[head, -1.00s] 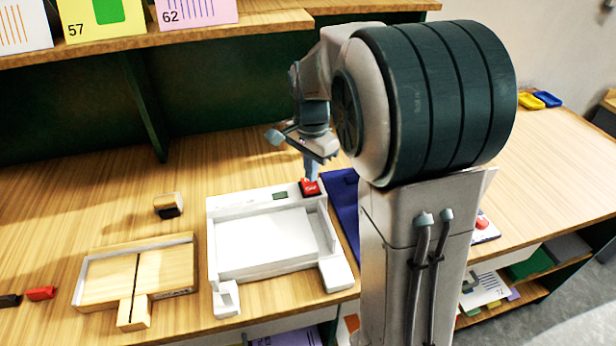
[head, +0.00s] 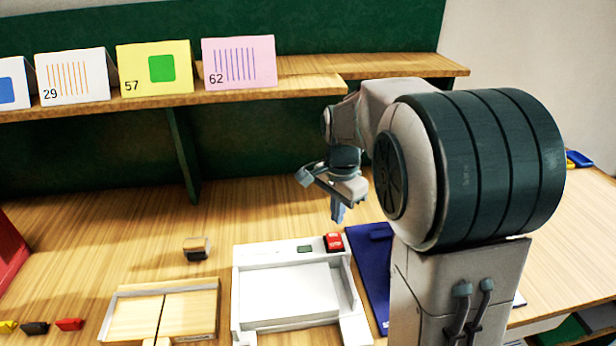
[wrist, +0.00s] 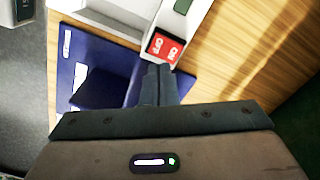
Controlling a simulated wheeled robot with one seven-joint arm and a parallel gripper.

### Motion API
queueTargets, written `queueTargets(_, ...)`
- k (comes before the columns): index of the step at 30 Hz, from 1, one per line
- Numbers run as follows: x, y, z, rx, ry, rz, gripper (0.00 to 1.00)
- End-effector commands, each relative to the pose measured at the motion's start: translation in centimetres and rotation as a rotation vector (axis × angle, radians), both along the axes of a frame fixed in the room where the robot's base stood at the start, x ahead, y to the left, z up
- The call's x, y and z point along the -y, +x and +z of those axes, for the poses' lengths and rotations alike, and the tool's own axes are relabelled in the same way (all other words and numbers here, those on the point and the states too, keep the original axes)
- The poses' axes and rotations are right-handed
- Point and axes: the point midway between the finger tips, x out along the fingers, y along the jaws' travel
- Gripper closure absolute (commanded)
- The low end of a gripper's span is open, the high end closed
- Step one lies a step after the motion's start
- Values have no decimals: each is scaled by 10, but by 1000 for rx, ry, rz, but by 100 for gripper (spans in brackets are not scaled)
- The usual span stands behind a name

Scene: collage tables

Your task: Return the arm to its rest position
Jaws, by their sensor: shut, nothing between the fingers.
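My gripper (head: 338,212) hangs over the desk, behind the back right corner of a white tray-shaped device (head: 243,290). Its fingers are shut with nothing between them. They show side by side in the wrist view (wrist: 158,84). The device's red switch (head: 334,242) sits just below and in front of the fingertips, apart from them in the head view. The switch also shows in the wrist view (wrist: 164,47), with white lettering, just beyond the fingertips. My arm's large dark shoulder covers the right part of the head view.
A dark blue mat (head: 371,262) lies right of the device. A wooden board (head: 190,308) and a small block (head: 196,248) are to its left. A shelf (head: 300,86) with several numbered cards runs above the desk. Bare desk lies behind the block.

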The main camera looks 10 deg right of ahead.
Motion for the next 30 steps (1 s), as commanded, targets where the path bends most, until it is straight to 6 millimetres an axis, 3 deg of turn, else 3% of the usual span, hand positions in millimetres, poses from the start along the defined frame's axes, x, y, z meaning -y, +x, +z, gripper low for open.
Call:
queueTargets(4,1,-6,4,11,7,30,100)
queueTargets(7,2,-23,11,35,21,112,100)
queueTargets(15,2,-98,29,154,15,510,100)
queueTargets(21,0,-152,28,229,-56,805,100)
queueTargets(25,0,-176,23,253,-109,944,100)
queueTargets(30,-2,-190,18,263,-149,1036,100)
